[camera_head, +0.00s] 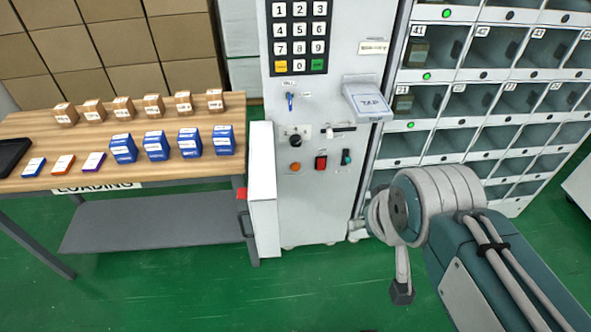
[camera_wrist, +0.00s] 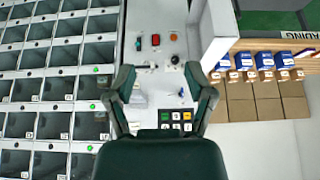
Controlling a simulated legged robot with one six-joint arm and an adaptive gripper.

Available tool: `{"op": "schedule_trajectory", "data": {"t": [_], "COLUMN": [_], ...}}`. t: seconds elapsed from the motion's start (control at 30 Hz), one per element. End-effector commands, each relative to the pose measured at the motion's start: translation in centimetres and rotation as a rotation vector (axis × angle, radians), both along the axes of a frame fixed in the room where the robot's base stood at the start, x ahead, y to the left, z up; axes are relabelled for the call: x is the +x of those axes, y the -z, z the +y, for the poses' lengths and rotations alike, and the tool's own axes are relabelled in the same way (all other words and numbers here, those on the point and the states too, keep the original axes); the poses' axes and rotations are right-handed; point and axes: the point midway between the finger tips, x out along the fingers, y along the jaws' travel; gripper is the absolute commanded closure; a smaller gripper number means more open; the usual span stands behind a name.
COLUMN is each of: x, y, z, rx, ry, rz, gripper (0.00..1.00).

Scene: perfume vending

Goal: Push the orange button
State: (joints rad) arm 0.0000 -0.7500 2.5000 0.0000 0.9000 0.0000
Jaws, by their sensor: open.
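The orange button (camera_head: 295,167) is a small round button low on the front of the white control panel (camera_head: 308,210), left of a red switch (camera_head: 320,163). In the wrist view, which is upside down, the orange button (camera_wrist: 172,36) shows near the top, beyond the fingertips. My gripper (camera_wrist: 158,72) is open and empty, its two dark fingers spread with the panel between them. The button lies past the gap and looks apart from both fingers. In the head view my arm is at the lower right; the fingers cannot be made out there.
A teal switch (camera_head: 346,157), a black knob (camera_head: 295,141) and a keypad (camera_head: 299,37) are on the same panel. A card holder (camera_head: 367,99) juts out at right. A wooden table (camera_head: 75,120) with boxes stands left, locker compartments (camera_head: 470,95) right. Green floor in front is clear.

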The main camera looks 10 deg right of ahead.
Motion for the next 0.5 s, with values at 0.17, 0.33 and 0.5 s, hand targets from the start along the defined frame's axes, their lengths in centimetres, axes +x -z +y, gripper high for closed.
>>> {"op": "schedule_trajectory", "data": {"t": [0.17, 0.33, 0.5], "x": [0.00, 0.00, 0.00], "y": [0.00, 0.00, 0.00], "z": [0.00, 0.00, 0.00], "rx": [0.000, 0.000, 0.000], "ry": [0.000, 0.000, 0.000], "rz": [0.000, 0.000, 0.000], "gripper": [1.00, 1.00, 1.00]}}
